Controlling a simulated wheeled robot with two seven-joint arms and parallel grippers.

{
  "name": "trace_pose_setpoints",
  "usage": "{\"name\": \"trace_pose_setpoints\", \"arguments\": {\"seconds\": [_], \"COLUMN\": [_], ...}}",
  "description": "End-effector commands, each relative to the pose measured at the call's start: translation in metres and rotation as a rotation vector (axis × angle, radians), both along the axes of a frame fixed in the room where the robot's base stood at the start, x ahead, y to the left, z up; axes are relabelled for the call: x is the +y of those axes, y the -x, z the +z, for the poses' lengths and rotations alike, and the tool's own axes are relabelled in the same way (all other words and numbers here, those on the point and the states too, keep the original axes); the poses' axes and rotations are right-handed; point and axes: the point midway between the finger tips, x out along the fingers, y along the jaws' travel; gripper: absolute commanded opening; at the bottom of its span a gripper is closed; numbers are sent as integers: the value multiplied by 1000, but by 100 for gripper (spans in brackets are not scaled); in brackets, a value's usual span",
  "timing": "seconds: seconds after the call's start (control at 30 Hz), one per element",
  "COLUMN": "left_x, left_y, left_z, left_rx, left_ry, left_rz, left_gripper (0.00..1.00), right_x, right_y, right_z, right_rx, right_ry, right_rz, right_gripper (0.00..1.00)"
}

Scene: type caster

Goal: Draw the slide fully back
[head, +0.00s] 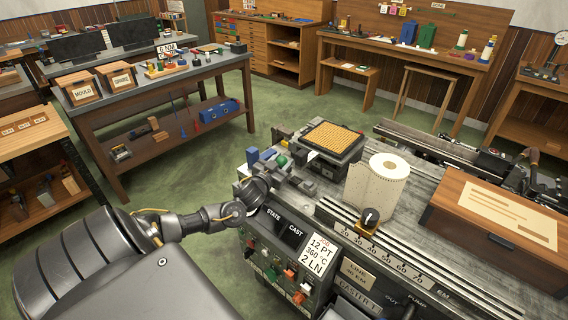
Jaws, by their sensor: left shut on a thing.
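The type caster (420,215) fills the right foreground. Its slide (296,180) is at the machine's left end, beside a dark block that carries a yellow gridded matrix case (331,137). My left gripper (266,183) reaches in from the left and is shut at the slide's near end, low over the machine's top. The fingertips and the exact part they hold are small and partly hidden by the wrist. How far the slide stands from its back stop cannot be told. My right gripper is not in view.
A white paper roll (382,182) and a wooden box (490,222) sit further right on the machine. A control panel (290,250) is below. Green floor (200,170) lies open between machine and benches.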

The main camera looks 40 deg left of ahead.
Motion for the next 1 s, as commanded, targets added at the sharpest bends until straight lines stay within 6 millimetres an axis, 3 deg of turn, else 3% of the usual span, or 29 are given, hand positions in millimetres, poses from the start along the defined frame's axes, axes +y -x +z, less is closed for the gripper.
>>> {"name": "trace_pose_setpoints", "arguments": {"seconds": [0.03, 0.07, 0.2, 0.57, 1.0], "left_x": [-1, -1, -1, -2, -19], "left_y": [0, 0, 0, 6, 80], "left_z": [0, 0, 0, -1, -3], "left_rx": [-1, -1, 0, 2, 3], "left_ry": [1, 1, 0, -1, 2], "left_rz": [-3, -3, -3, -2, -3], "left_gripper": [0, 40, 58, 58, 58], "right_x": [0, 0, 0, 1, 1], "right_y": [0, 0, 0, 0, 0], "right_z": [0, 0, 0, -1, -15], "right_rx": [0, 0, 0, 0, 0], "right_ry": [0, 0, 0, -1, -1], "right_rz": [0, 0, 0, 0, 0], "right_gripper": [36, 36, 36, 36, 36]}}
